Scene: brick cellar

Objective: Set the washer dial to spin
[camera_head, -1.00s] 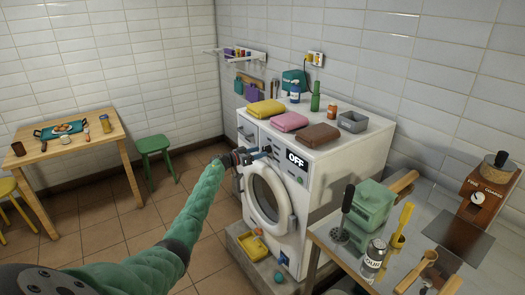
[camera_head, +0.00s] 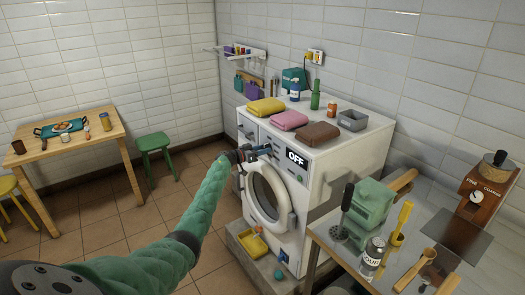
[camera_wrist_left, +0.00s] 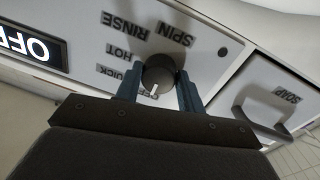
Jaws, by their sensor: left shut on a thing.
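The white washer (camera_head: 314,172) stands by the tiled wall. Its black display (camera_wrist_left: 30,44) reads OFF, and so it does in the head view (camera_head: 296,158). The round dark dial (camera_wrist_left: 158,70) is on the control panel, with labels SPIN, RINSE, HOT, QUICK and a partly hidden one around it. Its white mark points down in the wrist view, towards the partly hidden label, away from SPIN (camera_wrist_left: 175,33). My left gripper (camera_wrist_left: 157,84) has its blue fingers on both sides of the dial, shut on it. In the head view this gripper (camera_head: 266,150) is at the panel. My right gripper is not in view.
A soap drawer (camera_wrist_left: 277,106) with a handle is beside the panel.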

